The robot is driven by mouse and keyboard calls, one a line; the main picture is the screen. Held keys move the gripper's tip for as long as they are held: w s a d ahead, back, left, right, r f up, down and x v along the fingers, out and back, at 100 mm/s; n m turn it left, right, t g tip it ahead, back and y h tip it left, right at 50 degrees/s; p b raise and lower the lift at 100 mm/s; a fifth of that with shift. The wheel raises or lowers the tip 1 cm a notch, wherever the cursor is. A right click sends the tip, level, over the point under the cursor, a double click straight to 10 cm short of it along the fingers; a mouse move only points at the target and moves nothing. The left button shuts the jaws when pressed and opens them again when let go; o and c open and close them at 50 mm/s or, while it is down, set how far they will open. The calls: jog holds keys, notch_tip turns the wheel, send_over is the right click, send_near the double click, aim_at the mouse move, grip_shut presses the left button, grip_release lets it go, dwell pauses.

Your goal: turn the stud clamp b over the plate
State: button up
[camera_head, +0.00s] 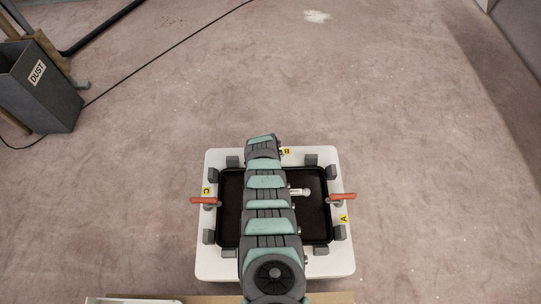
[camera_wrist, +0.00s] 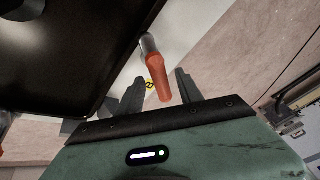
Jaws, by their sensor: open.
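The stud clamp b shows in the wrist view as an orange-red handle (camera_wrist: 158,75) on a grey stud, beside a partly hidden yellow tag. Its handle lies outside the dark plate (camera_wrist: 70,60), over the white board, angled away from the plate's edge. My gripper (camera_wrist: 157,77) is open, with one finger on each side of the handle; contact is not clear. In the head view the black plate (camera_head: 318,220) sits on the white board (camera_head: 325,262). My arm covers the middle of the plate and hides clamp b; only its yellow B tag (camera_head: 286,152) shows.
Red-handled clamps stand at tag C (camera_head: 204,201) and tag A (camera_head: 342,197), both handles pointing outward. Several grey blocks surround the plate. A whitish fitting (camera_head: 299,192) shows over the plate. A DUST bin (camera_head: 40,88) and cable are at upper left.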

jog(key=shift+f, duration=0.1)
grip_shut()
dwell(0.5)
